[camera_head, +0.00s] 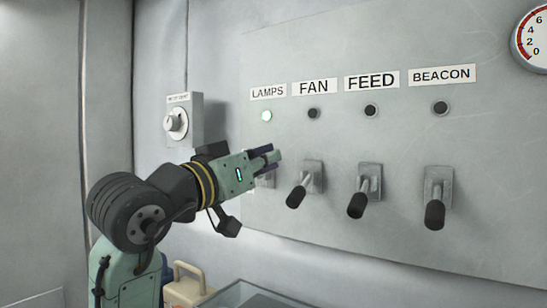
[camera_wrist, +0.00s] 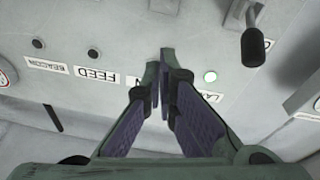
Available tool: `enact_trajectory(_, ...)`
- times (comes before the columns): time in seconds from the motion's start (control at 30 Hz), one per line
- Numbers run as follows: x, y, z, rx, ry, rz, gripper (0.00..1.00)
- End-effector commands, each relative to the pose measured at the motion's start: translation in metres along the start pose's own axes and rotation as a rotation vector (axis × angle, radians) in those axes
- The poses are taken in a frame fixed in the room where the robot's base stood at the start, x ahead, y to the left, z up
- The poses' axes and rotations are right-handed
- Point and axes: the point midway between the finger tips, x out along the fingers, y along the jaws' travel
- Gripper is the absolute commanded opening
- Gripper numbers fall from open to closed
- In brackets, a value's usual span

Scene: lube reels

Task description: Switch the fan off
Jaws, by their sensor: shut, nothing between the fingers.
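The FAN switch (camera_head: 303,186) is a dark-handled lever on a grey plate, its handle pointing down and outward. The FAN label (camera_head: 314,87) is above it, and the small lamp (camera_head: 313,113) under that label is dark. My gripper (camera_head: 277,157) is shut and empty, up and left of the FAN lever, in front of the LAMPS switch (camera_head: 266,181), which it mostly hides. In the wrist view the picture is upside down; my fingertips (camera_wrist: 163,68) meet and cover most of the FAN label.
The LAMPS lamp (camera_head: 266,115) glows green. The FEED lever (camera_head: 361,190) and BEACON lever (camera_head: 436,200) point down, with dark lamps above. A knob box (camera_head: 183,120) is on the left wall. A gauge (camera_head: 532,38) is at upper right.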

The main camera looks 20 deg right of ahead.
Motion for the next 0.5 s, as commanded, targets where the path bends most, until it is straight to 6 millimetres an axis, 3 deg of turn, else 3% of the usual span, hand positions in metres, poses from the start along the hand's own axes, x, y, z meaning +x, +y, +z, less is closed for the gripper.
enact_trajectory(0.03,-0.016,-0.003,0.007,0.002,0.002,-0.004,0.0)
enact_trajectory(0.2,-0.052,-0.003,0.009,0.001,0.001,-0.004,0.0)
enact_trajectory(0.5,-0.082,-0.003,0.01,0.0,-0.002,-0.002,0.0)
